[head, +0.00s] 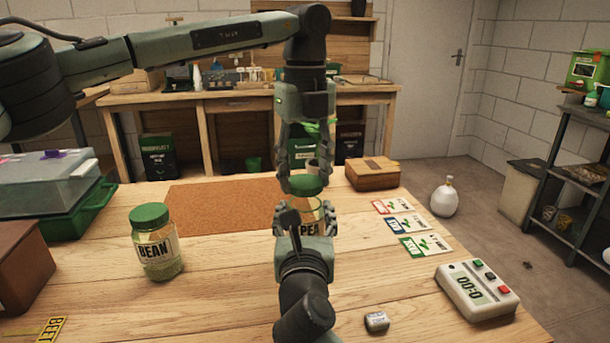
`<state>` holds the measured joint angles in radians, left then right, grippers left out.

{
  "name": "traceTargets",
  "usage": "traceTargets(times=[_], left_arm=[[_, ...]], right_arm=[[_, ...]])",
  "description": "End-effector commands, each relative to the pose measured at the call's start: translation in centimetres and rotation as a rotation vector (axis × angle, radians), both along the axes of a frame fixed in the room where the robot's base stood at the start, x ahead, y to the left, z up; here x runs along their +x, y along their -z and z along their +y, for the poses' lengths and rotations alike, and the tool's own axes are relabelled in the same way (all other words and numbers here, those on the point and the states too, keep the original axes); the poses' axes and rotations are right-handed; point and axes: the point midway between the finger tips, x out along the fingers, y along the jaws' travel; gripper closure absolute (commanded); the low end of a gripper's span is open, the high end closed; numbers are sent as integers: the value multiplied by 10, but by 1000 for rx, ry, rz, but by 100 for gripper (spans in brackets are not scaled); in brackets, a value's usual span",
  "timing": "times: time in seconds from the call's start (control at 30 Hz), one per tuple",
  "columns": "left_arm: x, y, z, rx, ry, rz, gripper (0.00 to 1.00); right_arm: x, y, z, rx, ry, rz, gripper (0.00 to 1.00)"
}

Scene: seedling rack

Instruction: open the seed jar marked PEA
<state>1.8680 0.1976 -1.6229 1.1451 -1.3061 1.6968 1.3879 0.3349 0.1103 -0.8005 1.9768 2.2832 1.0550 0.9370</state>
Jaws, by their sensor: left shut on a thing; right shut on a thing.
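The PEA jar (313,229) stands near the middle of the table in the head view, its label partly covered by my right gripper. Its green lid (307,186) is at the top of the jar. I cannot tell whether the lid is seated or slightly raised. My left gripper (305,178) comes down from above and is shut on the lid. My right gripper (307,212) reaches in from the front and is shut on the jar's body.
A cork mat (215,207) lies behind. A wooden box (372,174), seed packets (408,225) and a timer (477,291) are to the right.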

Motion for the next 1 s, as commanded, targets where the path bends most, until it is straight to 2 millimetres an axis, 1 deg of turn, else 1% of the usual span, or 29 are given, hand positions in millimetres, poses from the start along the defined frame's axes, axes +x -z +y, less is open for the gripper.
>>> traceTargets(times=[0.17,0.27,0.5,0.57,0.77,0.8,0.97,1.0], left_arm=[[0,-1,0,0,0,0,84],[0,-6,0,0,0,-1,84],[0,-34,-1,0,0,-2,84],[0,-39,0,0,0,-1,84],[0,-40,0,1,0,0,84],[0,-40,0,1,0,0,84],[0,-40,0,0,0,0,84],[0,-40,0,0,0,0,84]], right_arm=[[0,0,0,-1,1,-1,100],[0,0,0,-1,1,-1,100],[0,0,0,-1,1,0,100],[0,0,0,-1,1,0,100],[0,0,0,-1,0,-1,100],[0,0,0,-1,0,-1,38],[0,0,0,0,0,0,18],[0,0,0,0,0,0,17]])
